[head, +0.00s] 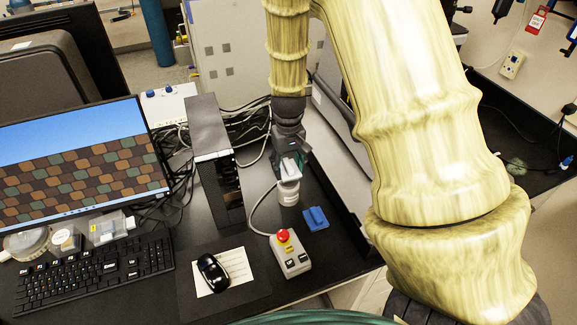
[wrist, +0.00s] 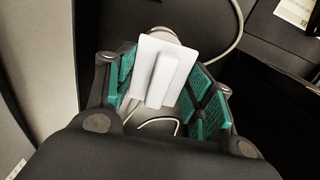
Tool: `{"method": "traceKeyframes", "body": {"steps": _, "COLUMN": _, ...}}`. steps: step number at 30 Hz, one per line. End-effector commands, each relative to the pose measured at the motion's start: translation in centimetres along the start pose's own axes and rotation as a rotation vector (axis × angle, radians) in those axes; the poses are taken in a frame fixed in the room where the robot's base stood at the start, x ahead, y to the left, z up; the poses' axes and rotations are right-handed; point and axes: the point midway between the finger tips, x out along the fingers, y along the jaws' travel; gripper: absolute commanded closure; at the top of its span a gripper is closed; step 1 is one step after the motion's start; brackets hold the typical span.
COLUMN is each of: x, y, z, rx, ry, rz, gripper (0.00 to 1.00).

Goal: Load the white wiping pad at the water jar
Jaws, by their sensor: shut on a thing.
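My gripper (head: 290,153) points down over the black bench and is shut on the white wiping pad (head: 289,168). In the wrist view the pad (wrist: 146,52) is a flat white plate with a raised grip bar, between the teal finger pads of my gripper (wrist: 163,92). The water jar (head: 288,193), a small whitish cylinder, stands on the bench directly below the pad in the head view. The pad and gripper hide the jar's top, so I cannot tell whether the pad touches it. In the wrist view a pale round edge (wrist: 160,32) shows behind the pad.
A blue pad (head: 314,218) lies right of the jar. A control box with a red button (head: 290,254) stands in front, its cable looping near the jar. A dark upright case (head: 216,160) stands to the left. A mouse (head: 212,272) and keyboard (head: 93,273) lie front left.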

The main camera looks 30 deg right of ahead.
Motion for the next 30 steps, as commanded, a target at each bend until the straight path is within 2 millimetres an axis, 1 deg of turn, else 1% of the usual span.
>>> {"method": "traceKeyframes", "body": {"steps": 1, "x": -0.6, "y": 0.0, "z": 0.0, "rx": 0.000, "ry": 0.000, "rz": 0.000, "gripper": 0.66}}
{"method": "traceKeyframes", "body": {"steps": 17, "x": -3.7, "y": 0.0, "z": 0.0, "rx": 0.000, "ry": 0.000, "rz": 0.000, "gripper": 0.66}}
{"method": "traceKeyframes", "body": {"steps": 30, "x": -3.8, "y": 0.0, "z": 0.0, "rx": 0.000, "ry": 0.000, "rz": 0.000, "gripper": 0.66}}
